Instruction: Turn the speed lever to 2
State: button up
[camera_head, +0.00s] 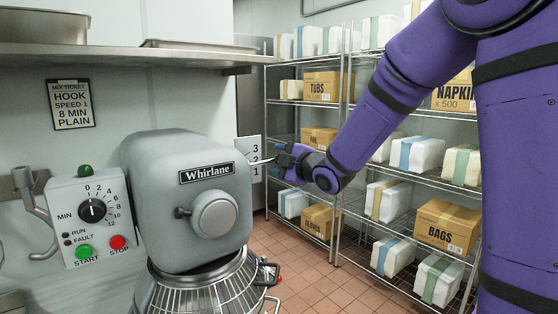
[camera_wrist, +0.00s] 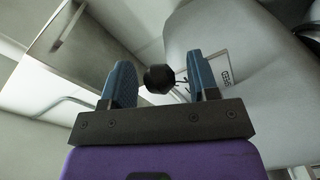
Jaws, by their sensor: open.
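The grey mixer (camera_head: 185,190), marked Whirlane, stands left of centre in the head view. Its speed lever (camera_head: 261,161) is a thin pale rod out of its right side, in front of a white number plate (camera_head: 249,150). The 3 shows above the rod and the 1 below; I cannot read exactly where the lever points. My gripper (camera_head: 279,161) is at the lever's outer end, open. In the wrist view, the lever's black knob (camera_wrist: 158,79) sits between the two blue fingers (camera_wrist: 160,85), with a gap on each side. In the head view, the knob is hard to make out.
A control box (camera_head: 90,215) with a dial and buttons is left of the mixer. A wire guard (camera_head: 205,285) surrounds the bowl below. Wire shelves (camera_head: 375,112) with boxes stand behind my arm. A steel shelf (camera_head: 130,55) hangs above. A ticket (camera_head: 71,104) reads speed 1.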

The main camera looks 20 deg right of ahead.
jog(key=v, duration=1)
jog(key=shift+s, duration=0.3)
jog(key=shift+d+r, duration=0.1)
jog(key=shift+d, duration=0.1)
jog(key=s+d+r+m+g+h, duration=0.1)
jog(key=s+d+m+g+h, duration=0.3)
jog(key=s+m+h, duration=0.45)
jog(key=s+a+f+m+g+y, duration=0.1)
jog(key=s+m+g, duration=0.2)
jog(key=s, duration=0.6)
jog(key=s+a+f+m+g+y, duration=0.1)
jog(key=s+m+g, duration=0.3)
jog(key=s, duration=0.6)
jog(key=shift+s+a+m, duration=0.2)
jog(key=shift+a+m, duration=0.25)
jog(key=shift+m, duration=0.8)
